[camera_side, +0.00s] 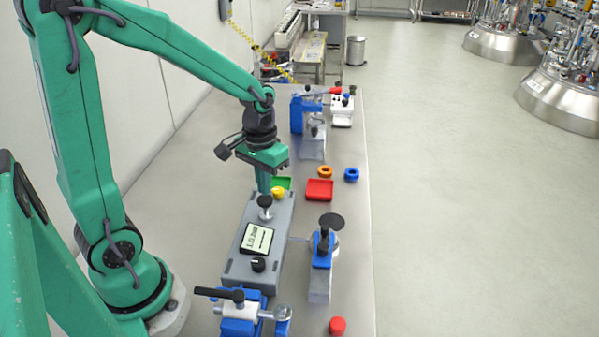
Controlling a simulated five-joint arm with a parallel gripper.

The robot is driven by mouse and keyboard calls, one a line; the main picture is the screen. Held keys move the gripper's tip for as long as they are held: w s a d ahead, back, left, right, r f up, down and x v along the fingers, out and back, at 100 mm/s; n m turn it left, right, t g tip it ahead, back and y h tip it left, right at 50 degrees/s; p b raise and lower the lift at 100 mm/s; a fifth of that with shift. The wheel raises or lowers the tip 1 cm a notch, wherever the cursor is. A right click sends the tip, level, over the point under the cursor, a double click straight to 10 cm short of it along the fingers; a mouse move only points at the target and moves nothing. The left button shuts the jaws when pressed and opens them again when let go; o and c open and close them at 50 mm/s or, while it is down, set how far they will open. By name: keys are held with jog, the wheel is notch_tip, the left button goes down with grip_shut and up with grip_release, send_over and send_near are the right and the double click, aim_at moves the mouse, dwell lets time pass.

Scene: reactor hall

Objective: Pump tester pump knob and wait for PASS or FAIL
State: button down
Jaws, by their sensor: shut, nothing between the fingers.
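The tester (275,232) is a long grey box on the table, with a lit screen (257,239) whose text is too small to read surely. A round black knob (265,201) stands upright on its far end, apparently the pump knob. A smaller black dial (258,264) with a white mark is on its near end. My gripper (264,190) is shut and empty, pointing down just behind and above the pump knob. I cannot tell whether the fingertips touch the knob.
A green tray (281,183) and a yellow ring (278,193) lie close by my gripper. A red tray (320,197), orange ring (324,171) and blue ring (351,174) lie to the right. Blue fixtures (321,254) stand right of and in front of the tester. The table's right edge is mostly clear.

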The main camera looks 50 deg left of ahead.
aim_at(265, 199)
jog(key=shift+f, duration=2.15)
dwell(0.4)
jog(key=shift+r, duration=2.15)
jog(key=shift+f, duration=2.25)
jog(key=shift+r, duration=2.3)
